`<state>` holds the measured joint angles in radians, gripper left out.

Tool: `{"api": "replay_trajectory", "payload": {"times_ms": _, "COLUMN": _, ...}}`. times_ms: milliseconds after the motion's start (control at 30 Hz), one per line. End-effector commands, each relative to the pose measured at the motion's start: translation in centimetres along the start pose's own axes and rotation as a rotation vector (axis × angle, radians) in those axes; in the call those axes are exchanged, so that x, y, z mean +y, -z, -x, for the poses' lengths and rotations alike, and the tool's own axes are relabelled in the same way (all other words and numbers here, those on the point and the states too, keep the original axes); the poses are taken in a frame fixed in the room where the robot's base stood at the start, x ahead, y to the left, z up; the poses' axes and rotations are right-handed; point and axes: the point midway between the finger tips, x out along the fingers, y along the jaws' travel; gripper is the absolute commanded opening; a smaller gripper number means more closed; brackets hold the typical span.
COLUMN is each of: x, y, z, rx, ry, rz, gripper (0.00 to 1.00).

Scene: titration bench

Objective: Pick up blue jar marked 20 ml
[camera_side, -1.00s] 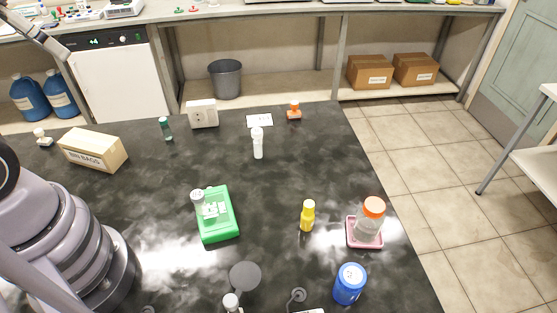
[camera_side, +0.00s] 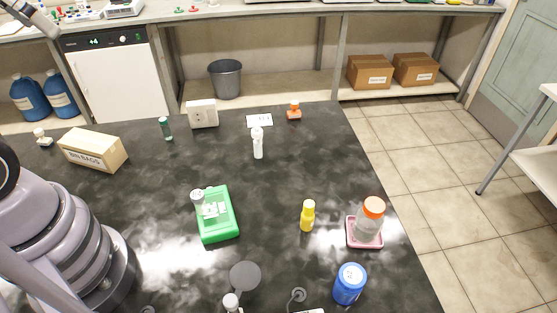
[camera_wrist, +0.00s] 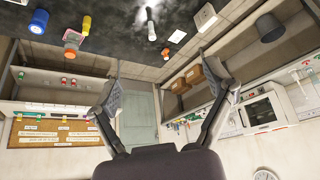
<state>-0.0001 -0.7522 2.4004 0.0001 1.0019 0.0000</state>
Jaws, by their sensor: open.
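The blue jar (camera_side: 350,284) stands upright near the front right of the dark bench in the side view. A blue jar (camera_wrist: 38,22) also shows at the upper left of the wrist view. My gripper (camera_wrist: 165,78) is open, with its two fingers wide apart and nothing between them. It is well away from the jar and points across the room.
Close to the jar are a clear orange-lidded jar (camera_side: 368,220) on a pink tray (camera_side: 359,243) and a yellow bottle (camera_side: 307,216). A green box (camera_side: 221,229), a white bottle (camera_side: 258,143) and a bin-bags box (camera_side: 97,151) stand farther left.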

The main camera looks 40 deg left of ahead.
Motion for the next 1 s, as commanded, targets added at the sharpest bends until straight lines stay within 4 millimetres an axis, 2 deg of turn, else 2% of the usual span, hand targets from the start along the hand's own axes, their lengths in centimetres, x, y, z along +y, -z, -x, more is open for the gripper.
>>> {"api": "replay_trajectory", "payload": {"times_ms": 67, "x": 0.0, "y": 1.3, "z": 2.1, "rx": 0.008, "ry": 0.000, "rz": 0.000, "gripper": 0.83}}
{"api": "replay_trajectory", "payload": {"times_ms": 267, "x": 7.2, "y": 3.1, "z": 0.0, "rx": -0.253, "ry": -0.291, "rz": 0.225, "gripper": 0.83}}
{"api": "replay_trajectory", "payload": {"times_ms": 367, "x": 11.5, "y": 4.2, "z": -0.6, "rx": -0.425, "ry": -0.429, "rz": 0.364, "gripper": 0.83}}
{"api": "replay_trajectory", "payload": {"times_ms": 500, "x": 18.8, "y": 6.4, "z": -1.1, "rx": -0.751, "ry": -0.611, "rz": 0.612, "gripper": 0.83}}
{"api": "replay_trajectory", "payload": {"times_ms": 600, "x": 24.0, "y": 8.4, "z": -1.5, "rx": -1.009, "ry": -0.704, "rz": 0.802, "gripper": 0.83}}
{"api": "replay_trajectory", "payload": {"times_ms": 667, "x": 26.6, "y": 9.6, "z": -1.8, "rx": -1.147, "ry": -0.739, "rz": 0.904, "gripper": 0.83}}
{"api": "replay_trajectory", "payload": {"times_ms": 800, "x": 31.4, "y": 11.9, "z": -3.1, "rx": -1.424, "ry": -0.781, "rz": 1.109, "gripper": 0.83}}
{"api": "replay_trajectory", "payload": {"times_ms": 867, "x": 33.2, "y": 12.8, "z": -3.9, "rx": -1.529, "ry": -0.787, "rz": 1.191, "gripper": 0.83}}
{"api": "replay_trajectory", "payload": {"times_ms": 967, "x": 35.9, "y": 14.2, "z": -5.5, "rx": -1.697, "ry": -0.787, "rz": 1.323, "gripper": 0.83}}
{"api": "replay_trajectory", "payload": {"times_ms": 1000, "x": 36.3, "y": 13.8, "z": -7.1, "rx": -1.731, "ry": -0.782, "rz": 1.356, "gripper": 0.83}}
